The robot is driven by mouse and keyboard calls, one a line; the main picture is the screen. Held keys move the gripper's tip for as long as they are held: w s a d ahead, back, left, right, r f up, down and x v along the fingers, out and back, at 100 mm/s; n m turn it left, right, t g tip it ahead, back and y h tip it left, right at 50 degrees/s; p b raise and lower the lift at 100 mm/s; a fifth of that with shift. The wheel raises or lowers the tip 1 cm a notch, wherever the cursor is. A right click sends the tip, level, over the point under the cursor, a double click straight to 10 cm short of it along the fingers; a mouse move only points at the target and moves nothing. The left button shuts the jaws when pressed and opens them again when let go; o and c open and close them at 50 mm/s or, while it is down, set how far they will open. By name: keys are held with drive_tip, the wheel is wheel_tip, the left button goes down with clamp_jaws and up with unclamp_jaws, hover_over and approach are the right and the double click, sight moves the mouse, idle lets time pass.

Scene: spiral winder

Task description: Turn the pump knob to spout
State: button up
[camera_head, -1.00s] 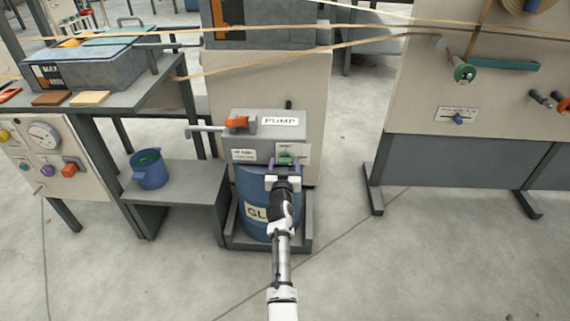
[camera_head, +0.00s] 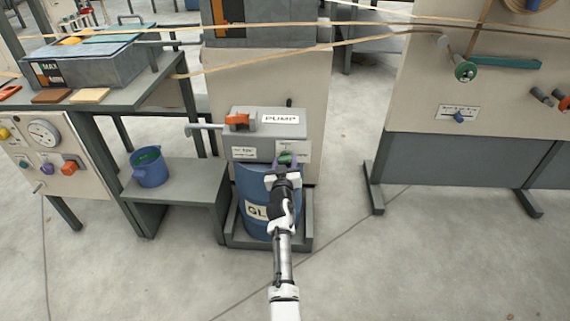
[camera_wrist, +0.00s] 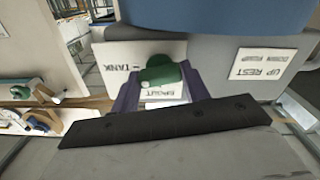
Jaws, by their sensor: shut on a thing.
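The grey pump box (camera_head: 262,148) with a "PUMP" label stands above the blue glue drum (camera_head: 252,188). The green pump knob (camera_head: 286,158) is on its front face, at the lower right. In the wrist view the knob (camera_wrist: 163,75) sits in front of a white plate (camera_wrist: 118,55) marked "TANK" and "SPOUT", seen upside down. My gripper (camera_head: 284,163) is shut on the knob, with a purple finger at each side; it also shows in the wrist view (camera_wrist: 160,88). The fingers are tilted in the head view. Part of the plate is hidden behind knob and fingers.
An orange lever (camera_head: 237,120) is on top of the pump box, and a grey spout pipe (camera_head: 205,128) sticks out left. A blue bucket (camera_head: 150,170) stands on a low grey shelf at left. Belts (camera_head: 260,62) stretch across above. The floor in front is clear.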

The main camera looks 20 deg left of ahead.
drive_tip(key=n, duration=0.3)
drive_tip(key=shift+n, duration=0.4)
drive_tip(key=n, duration=0.4)
drive_tip(key=shift+n, duration=0.3)
drive_tip(key=n, duration=0.3)
drive_tip(key=shift+r, duration=0.1)
drive_tip(key=shift+n+p, duration=0.45)
drive_tip(key=shift+n, duration=1.55)
drive_tip(key=o, duration=1)
drive_tip(key=shift+s, duration=0.1)
